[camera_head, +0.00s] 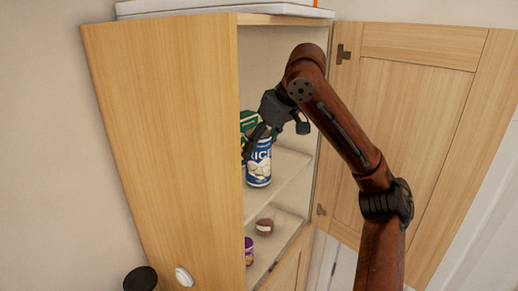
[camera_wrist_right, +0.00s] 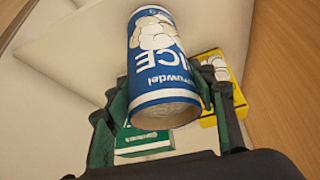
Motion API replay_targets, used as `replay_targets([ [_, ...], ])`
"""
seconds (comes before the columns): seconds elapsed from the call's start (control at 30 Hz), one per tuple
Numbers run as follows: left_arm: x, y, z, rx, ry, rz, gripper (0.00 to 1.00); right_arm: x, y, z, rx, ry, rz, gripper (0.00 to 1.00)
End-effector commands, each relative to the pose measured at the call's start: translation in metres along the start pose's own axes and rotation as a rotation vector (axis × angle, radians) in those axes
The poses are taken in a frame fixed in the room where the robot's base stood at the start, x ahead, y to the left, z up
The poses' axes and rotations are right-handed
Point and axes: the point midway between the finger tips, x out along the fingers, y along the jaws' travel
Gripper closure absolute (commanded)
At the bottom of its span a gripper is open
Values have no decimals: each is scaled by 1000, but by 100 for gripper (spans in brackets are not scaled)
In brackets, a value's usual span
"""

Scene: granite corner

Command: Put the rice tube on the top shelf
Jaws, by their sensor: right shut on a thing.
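The rice tube (camera_head: 259,165) is a blue and white can with rice lettering, upright inside the open cabinet at the level of the upper shelf (camera_head: 282,172). My right gripper (camera_head: 264,138) is shut on it, reaching in from the right. In the right wrist view the rice tube (camera_wrist_right: 157,62) sits between the two fingers of my right gripper (camera_wrist_right: 168,100). I cannot tell whether its base touches the shelf. My left gripper is not in view.
A green box (camera_head: 248,120) stands beside the tube, and a yellow box (camera_wrist_right: 220,88) shows in the wrist view. Below are a brown round item (camera_head: 265,226) and a purple container (camera_head: 249,250).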

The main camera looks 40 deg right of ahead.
Motion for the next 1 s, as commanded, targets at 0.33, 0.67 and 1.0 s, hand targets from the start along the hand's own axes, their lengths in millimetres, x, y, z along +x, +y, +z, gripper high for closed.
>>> replay_targets([
  [0.33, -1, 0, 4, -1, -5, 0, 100, 4, 0, 3, 1, 4, 0, 87],
  [0.67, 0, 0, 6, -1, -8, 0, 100, 7, 0, 4, 1, 1, 0, 41],
  [1.0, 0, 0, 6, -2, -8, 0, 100, 7, 0, 4, 1, 1, 0, 31],
])
